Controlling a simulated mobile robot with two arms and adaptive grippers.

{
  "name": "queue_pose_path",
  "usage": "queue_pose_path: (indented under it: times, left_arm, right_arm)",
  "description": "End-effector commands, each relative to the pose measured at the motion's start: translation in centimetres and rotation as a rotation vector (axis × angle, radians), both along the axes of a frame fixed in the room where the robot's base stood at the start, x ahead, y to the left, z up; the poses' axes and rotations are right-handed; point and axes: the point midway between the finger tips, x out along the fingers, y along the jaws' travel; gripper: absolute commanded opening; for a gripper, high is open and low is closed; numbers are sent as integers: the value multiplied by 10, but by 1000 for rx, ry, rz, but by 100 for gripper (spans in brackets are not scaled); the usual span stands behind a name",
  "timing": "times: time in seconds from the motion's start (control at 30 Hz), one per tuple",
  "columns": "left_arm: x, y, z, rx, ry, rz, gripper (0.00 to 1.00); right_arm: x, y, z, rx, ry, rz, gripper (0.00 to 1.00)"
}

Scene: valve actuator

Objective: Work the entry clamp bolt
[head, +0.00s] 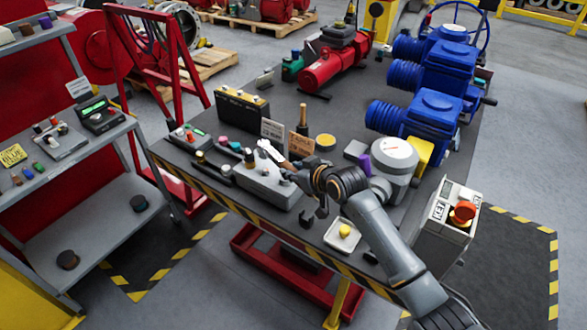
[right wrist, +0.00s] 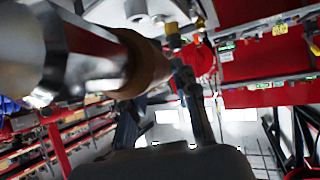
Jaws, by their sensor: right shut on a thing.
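My right gripper (head: 302,169) reaches in from the lower right over the table, above the right end of a grey housing (head: 262,188). It is shut on a tool with a pale metal head (head: 266,149) and a brown handle. In the right wrist view, the silver and brown tool (right wrist: 110,50) runs large and close beside the dark fingers (right wrist: 170,115). The entry clamp bolt cannot be made out; the gripper and arm cover part of the housing's right end. Contact between tool and housing cannot be told. My left gripper is not in view.
Blue actuators (head: 425,115) and a red one (head: 335,65) stand on the table (head: 305,105) behind. A round grey gauge unit (head: 394,165) is right of my wrist. A white tray (head: 343,236) and a dark hooked part (head: 308,218) lie near the front edge. A shelf cart (head: 70,215) stands left.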

Motion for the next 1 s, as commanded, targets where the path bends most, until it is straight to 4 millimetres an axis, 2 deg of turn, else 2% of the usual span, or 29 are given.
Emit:
queue_pose_path:
  times: [0.53,1.0]
  left_arm:
    - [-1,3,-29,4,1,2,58]
    - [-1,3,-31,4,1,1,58]
  right_arm:
    - [1,0,-43,3,-7,0,0]
    - [1,0,-47,2,-7,-1,0]
